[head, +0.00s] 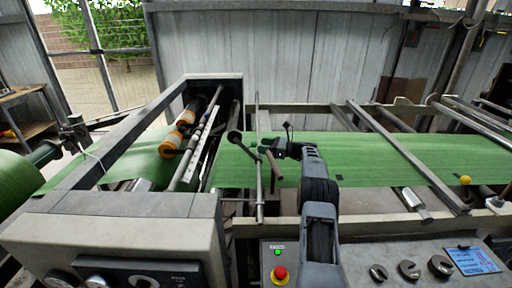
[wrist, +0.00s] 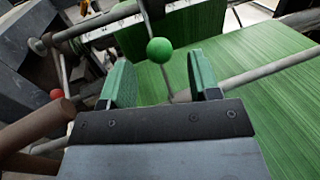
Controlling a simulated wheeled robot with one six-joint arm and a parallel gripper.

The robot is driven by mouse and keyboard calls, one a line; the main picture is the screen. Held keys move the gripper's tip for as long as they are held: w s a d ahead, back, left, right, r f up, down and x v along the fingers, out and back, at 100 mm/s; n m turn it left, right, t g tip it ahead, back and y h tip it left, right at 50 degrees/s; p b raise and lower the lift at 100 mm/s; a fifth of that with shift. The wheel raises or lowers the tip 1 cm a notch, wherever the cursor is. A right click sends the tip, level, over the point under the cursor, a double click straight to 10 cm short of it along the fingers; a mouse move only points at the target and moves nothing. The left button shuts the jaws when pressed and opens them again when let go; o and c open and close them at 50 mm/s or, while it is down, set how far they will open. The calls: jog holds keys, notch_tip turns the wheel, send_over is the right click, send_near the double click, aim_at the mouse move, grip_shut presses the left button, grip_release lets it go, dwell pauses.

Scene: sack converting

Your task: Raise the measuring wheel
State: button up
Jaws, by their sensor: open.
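My gripper (head: 272,148) is open and empty above the green web, beside an upright grey post. In the wrist view its two green-padded fingers (wrist: 160,80) stand apart. A green ball knob (wrist: 160,50) on a thin rod shows in the gap between them, near or just beyond the fingertips; touching neither. A dark round disc (head: 234,136), which looks like the measuring wheel, sits on a slanted bar left of my gripper, over the web. Whether it touches the web is hard to tell. Its link to the green knob is not clear.
The green web (head: 370,155) runs across the machine under crossbars. A brown rod (head: 273,164) hangs close to my gripper; a brown cylinder (wrist: 38,130) and red ball (wrist: 56,95) show left in the wrist view. A control panel with a red button (head: 280,274) is in front.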

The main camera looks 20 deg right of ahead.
jog(key=b+v, duration=0.1)
jog(key=v, duration=0.8)
jog(key=shift+s, duration=0.1)
